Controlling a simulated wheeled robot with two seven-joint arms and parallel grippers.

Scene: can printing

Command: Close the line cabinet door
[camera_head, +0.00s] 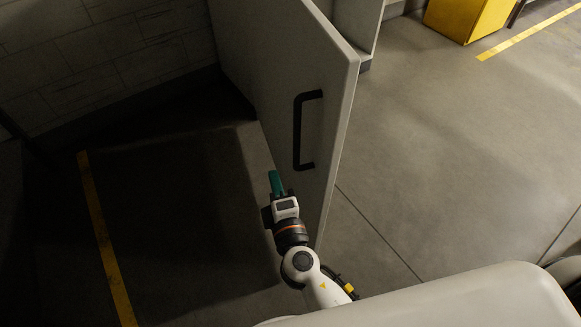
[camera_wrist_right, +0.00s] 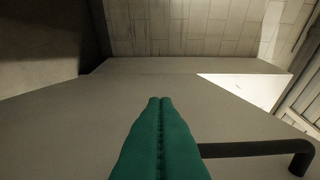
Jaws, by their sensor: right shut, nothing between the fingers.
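The cabinet door (camera_head: 285,85) stands open as a large grey panel in the head view, its free edge toward me. A black bar handle (camera_head: 298,130) is mounted upright on its face near that edge. My right gripper (camera_head: 275,177), with green fingers, is just below and left of the handle, close to the door face. In the right wrist view the green fingers (camera_wrist_right: 160,103) are shut and empty, with the door surface (camera_wrist_right: 75,125) around them and the handle (camera_wrist_right: 255,148) to their right. Contact with the door cannot be told. My left gripper is not in view.
A yellow cabinet (camera_head: 468,18) stands at the far right, beside a yellow floor line (camera_head: 530,35). Another yellow line (camera_head: 105,240) crosses the dark floor at left. A tiled wall (camera_head: 110,50) is at the back left. Floor on both sides of the door looks clear.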

